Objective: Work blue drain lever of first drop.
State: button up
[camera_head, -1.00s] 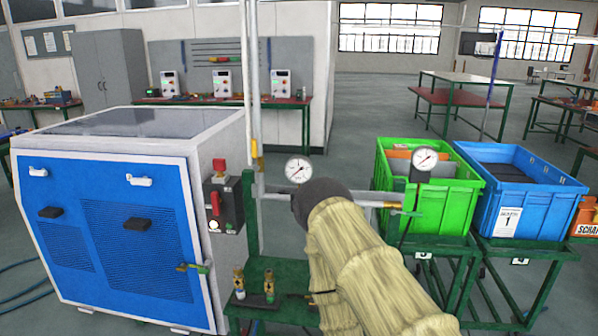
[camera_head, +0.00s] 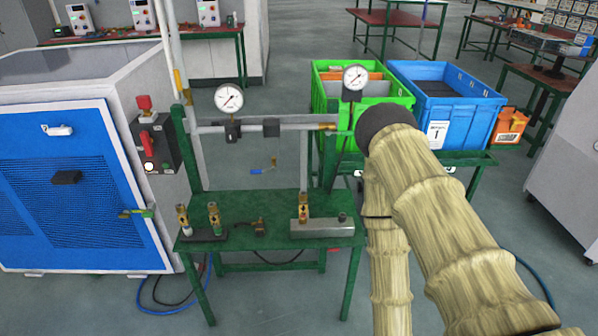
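My gripper does not show.
A green table (camera_head: 265,248) carries several brass fittings and a grey block (camera_head: 322,228). Pressure gauges (camera_head: 229,98) stand above the pipe. A blue-doored machine (camera_head: 85,180) is at left. A green crate (camera_head: 335,90) and a blue crate (camera_head: 460,105) stand behind my arm.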

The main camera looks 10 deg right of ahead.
aim_at(262, 171)
jog(key=k, duration=0.5)
jog(key=z, duration=1.4)
jog(key=i, duration=1)
jog(key=u, duration=1.8)
